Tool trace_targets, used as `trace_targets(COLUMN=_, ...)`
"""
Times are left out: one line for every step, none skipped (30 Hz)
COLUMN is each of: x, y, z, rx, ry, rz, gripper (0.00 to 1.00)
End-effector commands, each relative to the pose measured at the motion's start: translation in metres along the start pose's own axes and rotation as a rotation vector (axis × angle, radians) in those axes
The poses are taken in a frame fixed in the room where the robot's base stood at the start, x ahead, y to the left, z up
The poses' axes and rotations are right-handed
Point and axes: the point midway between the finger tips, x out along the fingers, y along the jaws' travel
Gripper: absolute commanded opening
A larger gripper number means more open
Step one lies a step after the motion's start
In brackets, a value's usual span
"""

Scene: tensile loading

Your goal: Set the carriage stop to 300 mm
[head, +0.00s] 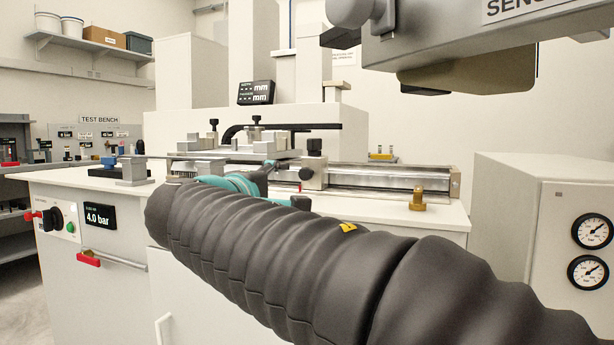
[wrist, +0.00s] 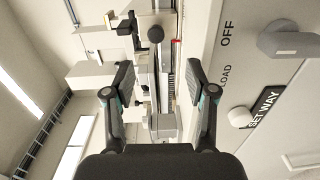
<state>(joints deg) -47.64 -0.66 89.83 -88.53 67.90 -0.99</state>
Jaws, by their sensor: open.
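The carriage stop (head: 314,168), a metal block with a black knob on top, sits on the long metal rail (head: 385,178) on the white bench. The clamped carriage assembly (head: 240,148) is just to its left. My gripper (wrist: 159,76) is open in the wrist view, with its two dark fingers wide apart and nothing held. A round black knob (wrist: 155,34) shows beyond the fingertips, apart from them; I cannot tell for sure that it is the stop's. In the head view my sleeved arm hides the fingers and part of the bench front. The scale figures are too small to read.
A display (head: 257,92) with mm lines stands behind the rail. A brass knob (head: 417,198) stands at the bench's front right. A grey overhead housing (head: 460,35) hangs at upper right. A white cabinet with gauges (head: 545,225) stands at right. A lettered panel (wrist: 265,85) is beside the right finger.

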Motion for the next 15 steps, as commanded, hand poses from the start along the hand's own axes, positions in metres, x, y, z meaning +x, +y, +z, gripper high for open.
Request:
trace_targets(x=-0.001, y=0.002, z=-0.004, rx=-0.004, ry=0.004, rz=0.011, gripper=0.56)
trace_targets(x=0.0, y=0.003, z=-0.006, rx=-0.005, ry=0.005, rz=0.015, gripper=0.56)
trace_targets(x=0.002, y=0.005, z=-0.006, rx=-0.006, ry=0.004, rz=0.02, gripper=0.56)
trace_targets(x=0.004, y=0.005, z=-0.006, rx=-0.007, ry=0.003, rz=0.021, gripper=0.56)
trace_targets(x=0.007, y=0.006, z=-0.006, rx=-0.007, ry=0.002, rz=0.022, gripper=0.56)
trace_targets(x=0.012, y=0.006, z=-0.005, rx=-0.007, ry=0.0, rz=0.021, gripper=0.56)
trace_targets(x=0.017, y=0.006, z=-0.005, rx=-0.006, ry=0.0, rz=0.021, gripper=0.56)
trace_targets(x=0.021, y=0.006, z=-0.005, rx=-0.006, ry=0.0, rz=0.021, gripper=0.56)
trace_targets(x=0.028, y=0.006, z=-0.004, rx=-0.007, ry=-0.002, rz=0.02, gripper=0.56)
trace_targets(x=0.034, y=0.006, z=-0.004, rx=-0.008, ry=-0.001, rz=0.019, gripper=0.56)
trace_targets(x=0.039, y=0.006, z=-0.005, rx=-0.008, ry=-0.002, rz=0.019, gripper=0.56)
trace_targets(x=0.047, y=0.006, z=-0.004, rx=-0.007, ry=-0.001, rz=0.019, gripper=0.56)
trace_targets(x=0.052, y=0.006, z=-0.004, rx=-0.007, ry=-0.001, rz=0.019, gripper=0.56)
trace_targets(x=0.058, y=0.006, z=-0.004, rx=-0.007, ry=-0.002, rz=0.019, gripper=0.56)
trace_targets(x=0.066, y=0.006, z=-0.005, rx=-0.008, ry=0.0, rz=0.018, gripper=0.56)
